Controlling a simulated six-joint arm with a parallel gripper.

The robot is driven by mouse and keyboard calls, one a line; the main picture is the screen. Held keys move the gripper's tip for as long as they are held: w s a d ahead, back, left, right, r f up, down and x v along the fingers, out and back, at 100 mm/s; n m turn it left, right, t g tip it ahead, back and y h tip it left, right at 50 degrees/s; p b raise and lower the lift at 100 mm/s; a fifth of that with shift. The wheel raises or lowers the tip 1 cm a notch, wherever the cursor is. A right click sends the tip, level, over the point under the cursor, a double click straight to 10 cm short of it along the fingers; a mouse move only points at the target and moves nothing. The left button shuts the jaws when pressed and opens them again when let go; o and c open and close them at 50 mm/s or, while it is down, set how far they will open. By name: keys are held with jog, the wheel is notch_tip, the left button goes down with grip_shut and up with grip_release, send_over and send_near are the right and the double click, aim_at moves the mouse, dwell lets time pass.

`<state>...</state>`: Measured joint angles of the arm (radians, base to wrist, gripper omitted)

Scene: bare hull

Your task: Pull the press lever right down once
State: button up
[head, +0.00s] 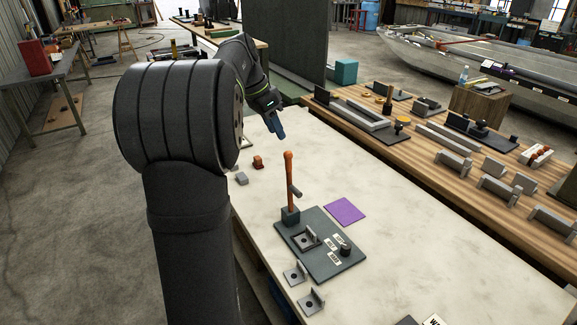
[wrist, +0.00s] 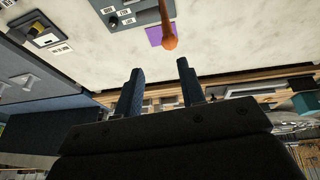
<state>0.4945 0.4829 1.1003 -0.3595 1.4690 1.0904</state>
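The press lever (head: 289,178) is an orange bar with a rounded top. It stands upright from a dark block (head: 290,216) at the corner of a dark base plate (head: 327,262). A short grey peg juts from its side. My gripper (head: 279,132) is above the bench, beyond the lever in the head view, and apart from it. In the wrist view my gripper (wrist: 160,75) is open, with its two blue fingers apart and nothing between them. The lever's rounded end (wrist: 169,43) shows just ahead of the fingertips there.
A purple square (head: 345,210) lies right of the plate. Small grey brackets (head: 295,273) lie in front of it. A small orange part (head: 258,162) and a grey block (head: 241,178) lie to the left. A wooden bench (head: 440,150) with fixtures runs along the right.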

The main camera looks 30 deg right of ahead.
aim_at(291, 168)
jog(key=x, duration=0.5)
jog(key=w+x, duration=0.1)
jog(key=x, duration=0.9)
jog(key=shift+w+f, duration=0.25)
jog(key=shift+f, duration=0.1)
grip_shut()
